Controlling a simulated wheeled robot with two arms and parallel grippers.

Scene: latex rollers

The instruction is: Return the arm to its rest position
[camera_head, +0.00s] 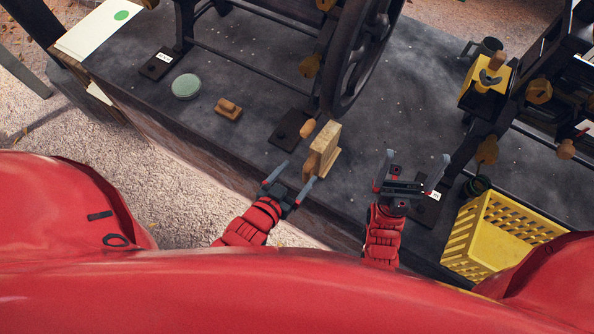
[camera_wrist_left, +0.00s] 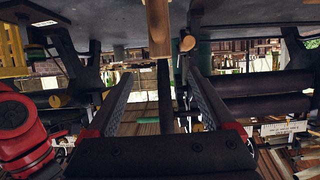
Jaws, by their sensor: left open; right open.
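My left gripper (camera_head: 290,181) is open near the front edge of the dark table, with nothing seen between its fingers. A wooden block with a peg handle (camera_head: 323,150) stands on the table just beyond its fingertips. In the left wrist view the open fingers (camera_wrist_left: 160,85) point toward a wooden piece (camera_wrist_left: 158,28) at the top middle; whether they touch it I cannot tell. My right gripper (camera_head: 416,172) is open and empty over the table's front part, to the right of the block.
The dark table (camera_head: 235,65) carries a black machine with a large wheel (camera_head: 352,60). A small wooden piece (camera_head: 229,109) and a round pale green disc (camera_head: 186,86) lie at the left. A yellow basket (camera_head: 497,232) is right of my right gripper. A yellow box (camera_head: 484,88) stands farther back.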

